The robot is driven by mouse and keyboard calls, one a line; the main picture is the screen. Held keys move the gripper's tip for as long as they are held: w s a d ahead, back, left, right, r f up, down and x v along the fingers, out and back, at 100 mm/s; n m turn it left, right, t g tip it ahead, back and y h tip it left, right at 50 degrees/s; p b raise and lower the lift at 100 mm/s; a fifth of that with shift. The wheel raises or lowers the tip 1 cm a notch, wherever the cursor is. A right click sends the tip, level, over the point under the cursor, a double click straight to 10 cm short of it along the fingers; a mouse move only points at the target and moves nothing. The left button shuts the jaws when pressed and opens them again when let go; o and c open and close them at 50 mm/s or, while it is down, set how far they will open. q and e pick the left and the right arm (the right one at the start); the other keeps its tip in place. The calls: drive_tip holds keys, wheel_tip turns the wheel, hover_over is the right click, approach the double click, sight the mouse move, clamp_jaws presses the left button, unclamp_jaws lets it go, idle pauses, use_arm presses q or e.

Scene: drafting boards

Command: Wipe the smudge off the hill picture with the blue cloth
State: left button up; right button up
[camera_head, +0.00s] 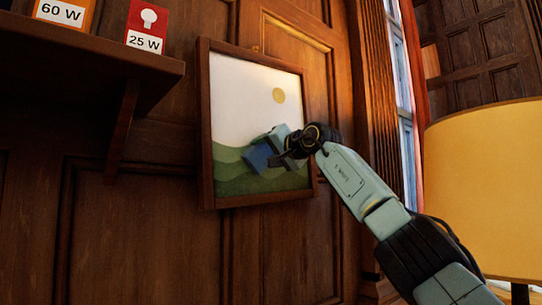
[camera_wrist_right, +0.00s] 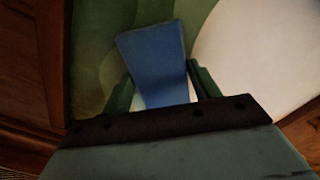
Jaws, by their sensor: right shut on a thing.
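The hill picture (camera_head: 239,93) hangs in a brown wooden frame on the panelled wall in the head view. It shows green hills, a pale sky and a yellow sun. My right gripper (camera_head: 275,150) is in front of its lower middle, shut on the blue cloth (camera_head: 259,157). In the right wrist view the blue cloth (camera_wrist_right: 155,60) sticks out from between the fingers towards the picture's green hills (camera_wrist_right: 95,60). I cannot tell whether the cloth touches the picture. I see no smudge; the cloth and gripper hide part of the hills. My left gripper is not in view.
A dark wooden shelf (camera_head: 120,61) with two cards marked 60 W (camera_head: 62,12) and 25 W (camera_head: 147,27) juts out at the upper left. A large yellow lampshade (camera_head: 490,190) stands at the right, near my right arm. A window (camera_head: 402,90) is behind.

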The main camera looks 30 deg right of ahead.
sight(254, 153)
drive_tip(key=shift+a+f+b, duration=0.2)
drive_tip(key=shift+a+b, duration=0.15)
drive_tip(key=shift+a, duration=0.45)
drive_tip(key=shift+s+a+b, duration=0.1)
drive_tip(key=shift+a+b, duration=0.25)
drive_tip(key=shift+a, duration=0.6)
wheel_tip(254, 153, up, 2)
drive_tip(key=shift+a+p, duration=0.1)
drive_tip(key=shift+p, duration=1.15)
drive_tip(key=shift+d+r+p, duration=0.2)
drive_tip(key=shift+d+p, duration=1.7)
drive_tip(key=shift+p, duration=0.2)
